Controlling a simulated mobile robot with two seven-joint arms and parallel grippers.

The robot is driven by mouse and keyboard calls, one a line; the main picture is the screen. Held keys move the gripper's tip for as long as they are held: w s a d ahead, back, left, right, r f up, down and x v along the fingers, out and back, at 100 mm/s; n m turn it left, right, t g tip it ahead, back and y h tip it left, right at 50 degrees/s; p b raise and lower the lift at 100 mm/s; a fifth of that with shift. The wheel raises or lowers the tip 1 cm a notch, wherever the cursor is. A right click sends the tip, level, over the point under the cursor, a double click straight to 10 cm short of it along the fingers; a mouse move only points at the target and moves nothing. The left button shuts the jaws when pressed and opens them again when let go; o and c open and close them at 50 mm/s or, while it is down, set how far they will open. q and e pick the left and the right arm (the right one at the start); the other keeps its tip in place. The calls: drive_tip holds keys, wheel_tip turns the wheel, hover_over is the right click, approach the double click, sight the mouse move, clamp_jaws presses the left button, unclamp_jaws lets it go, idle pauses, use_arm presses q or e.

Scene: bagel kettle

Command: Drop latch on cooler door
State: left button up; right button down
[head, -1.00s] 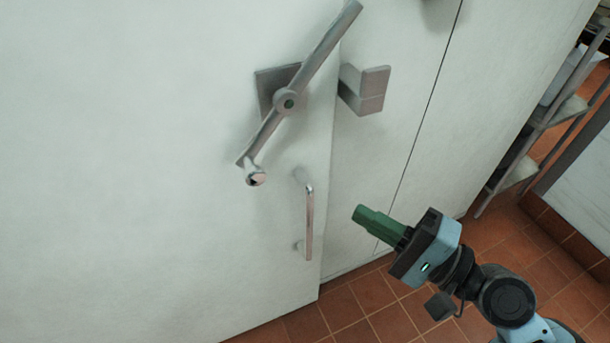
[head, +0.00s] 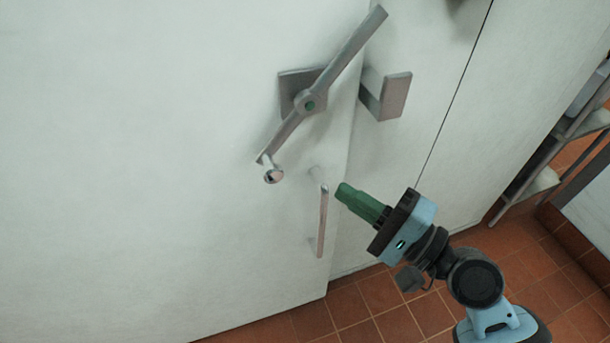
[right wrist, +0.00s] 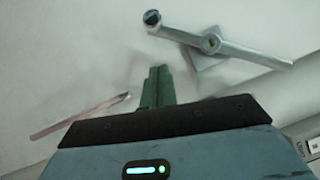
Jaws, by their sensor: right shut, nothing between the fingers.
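The grey latch bar (head: 345,57) is pivoted on a square plate on the white cooler door (head: 150,150). It stands tilted, upper end to the upper right, and its lower end carries a round knob (head: 273,176). A grey bracket (head: 388,95) sits right of the door edge, with the bar clear of it. A vertical pull handle (head: 322,222) is below the latch. My right gripper (head: 342,192) is shut and empty, its green fingers just right of the pull handle and below the latch. The right wrist view also shows the latch bar (right wrist: 245,51). My left gripper is out of view.
Red tiled floor (head: 375,298) lies below the door. A metal shelf rack (head: 555,150) stands at the far right. The white wall panel (head: 440,190) right of the door is mostly bare.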

use_arm(q)
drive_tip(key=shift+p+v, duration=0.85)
drive_tip(key=shift+p, duration=0.05)
use_arm(e)
drive_tip(key=w+a+r, duration=0.1)
drive_tip(key=w+a, duration=0.1)
drive_tip(key=a, duration=0.5)
drive_tip(key=shift+a+r, duration=0.15)
drive_tip(key=shift+r, duration=0.05)
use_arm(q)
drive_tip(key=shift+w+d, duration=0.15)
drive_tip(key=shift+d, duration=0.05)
use_arm(e)
drive_tip(key=shift+a, duration=0.1)
